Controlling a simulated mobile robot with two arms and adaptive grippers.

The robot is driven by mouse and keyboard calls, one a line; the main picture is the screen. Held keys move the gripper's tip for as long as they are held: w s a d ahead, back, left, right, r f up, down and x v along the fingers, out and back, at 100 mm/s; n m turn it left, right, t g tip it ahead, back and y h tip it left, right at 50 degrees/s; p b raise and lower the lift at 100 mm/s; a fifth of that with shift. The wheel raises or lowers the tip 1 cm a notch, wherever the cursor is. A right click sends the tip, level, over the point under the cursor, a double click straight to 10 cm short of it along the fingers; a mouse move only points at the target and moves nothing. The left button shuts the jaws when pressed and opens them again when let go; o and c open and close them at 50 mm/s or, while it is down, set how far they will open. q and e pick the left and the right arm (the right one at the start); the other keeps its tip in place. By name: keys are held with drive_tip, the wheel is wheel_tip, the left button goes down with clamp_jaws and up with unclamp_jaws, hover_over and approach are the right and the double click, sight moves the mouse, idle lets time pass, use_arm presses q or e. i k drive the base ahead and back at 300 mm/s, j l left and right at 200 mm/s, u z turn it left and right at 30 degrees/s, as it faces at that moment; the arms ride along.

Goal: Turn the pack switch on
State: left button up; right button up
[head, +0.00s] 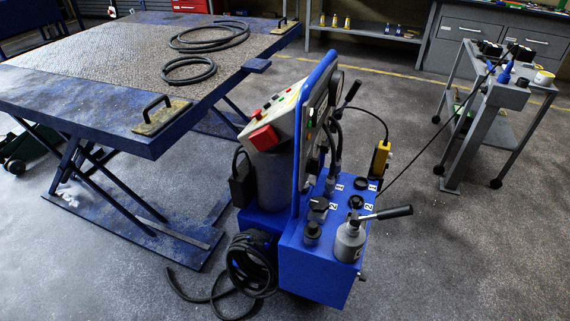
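A blue hydraulic power pack (318,272) stands on the floor in the middle of the head view. Its sloped grey control panel (283,106) faces left, with small red and green buttons on it. A larger red block (263,137) sits at the panel's lower front edge. I cannot tell which of these is the pack switch, or its position. Neither of my grippers is in view.
A blue lift table (95,130) with black hose coils (190,70) stands left of the pack. A black cable coil (250,265) lies at the pack's foot. A grey trolley (512,95) stands at the right. The floor at front right (460,260) is clear.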

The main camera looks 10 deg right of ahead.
sight(312, 164)
drive_tip(key=i+l+u, duration=0.15)
drive_tip(key=l+u, duration=0.65)
drive_tip(key=i+l+u, duration=0.1)
drive_tip(key=l+u, duration=0.3)
drive_tip(key=l, duration=0.6)
drive_tip(key=l+u, duration=0.15)
drive_tip(key=l, duration=0.4)
drive_tip(key=k+l, duration=0.15)
drive_tip(key=l, duration=0.45)
drive_tip(key=l+u, duration=0.15)
drive_tip(key=l, duration=0.4)
drive_tip(key=k+l, duration=0.15)
drive_tip(key=l, duration=0.45)
drive_tip(key=l+u, duration=0.15)
drive_tip(key=l, duration=0.4)
drive_tip(key=k, duration=0.05)
